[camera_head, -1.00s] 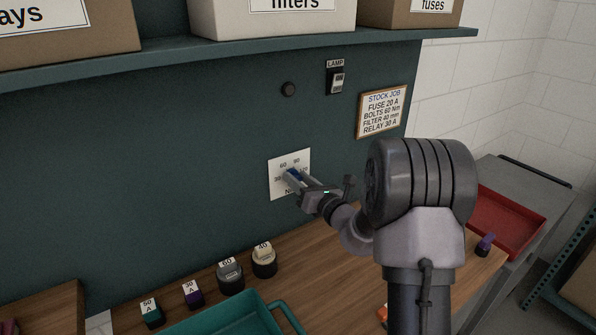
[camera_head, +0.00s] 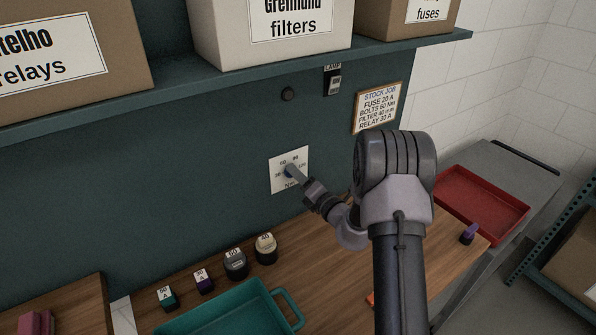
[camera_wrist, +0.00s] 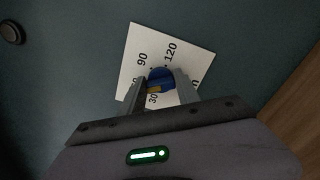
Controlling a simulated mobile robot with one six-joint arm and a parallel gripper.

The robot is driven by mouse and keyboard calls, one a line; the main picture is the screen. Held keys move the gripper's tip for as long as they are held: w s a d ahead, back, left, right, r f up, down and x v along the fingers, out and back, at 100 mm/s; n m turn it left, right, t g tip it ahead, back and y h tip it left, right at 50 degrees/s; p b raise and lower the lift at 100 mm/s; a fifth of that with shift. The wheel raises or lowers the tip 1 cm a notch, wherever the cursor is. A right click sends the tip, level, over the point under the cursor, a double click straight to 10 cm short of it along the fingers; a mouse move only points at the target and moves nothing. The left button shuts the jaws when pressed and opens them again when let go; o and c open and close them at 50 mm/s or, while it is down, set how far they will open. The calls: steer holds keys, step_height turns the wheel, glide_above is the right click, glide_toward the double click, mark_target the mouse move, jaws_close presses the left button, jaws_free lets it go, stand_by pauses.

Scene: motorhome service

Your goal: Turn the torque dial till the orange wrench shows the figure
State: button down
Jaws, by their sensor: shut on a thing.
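The torque dial is a blue knob (camera_wrist: 160,78) on a white plate (camera_head: 277,184) on the green wall panel. The plate shows figures 30, 60, 90 and 120, with Nm below. My gripper (camera_head: 291,171) is at the knob, and in the wrist view its two fingers (camera_wrist: 161,84) close on the knob's sides. A small yellow-orange mark shows on the knob beside the 30; the fingers hide part of the plate, so the exact reading is unclear. A small orange piece (camera_head: 370,299) peeks out beside my arm on the bench; I cannot tell if it is the wrench.
A lamp switch (camera_head: 333,80) and round black knob (camera_head: 288,94) are above the dial. A teal tray (camera_head: 290,307), several labelled pieces, and a red tray (camera_head: 483,204) are below. A shelf (camera_head: 240,72) with boxes overhangs.

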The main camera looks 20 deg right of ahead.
stand_by(0.4)
steer(key=c, duration=0.9)
jaws_free()
steer(key=s+d, duration=0.1)
steer(key=s, duration=0.4)
steer(key=s+d, duration=0.1)
steer(key=s, duration=0.5)
steer(key=s+d, duration=0.1)
steer(key=s, duration=0.5)
steer(key=shift+s+d+p, duration=0.1)
steer(key=shift+d+p, duration=0.1)
steer(key=shift+p, duration=0.2)
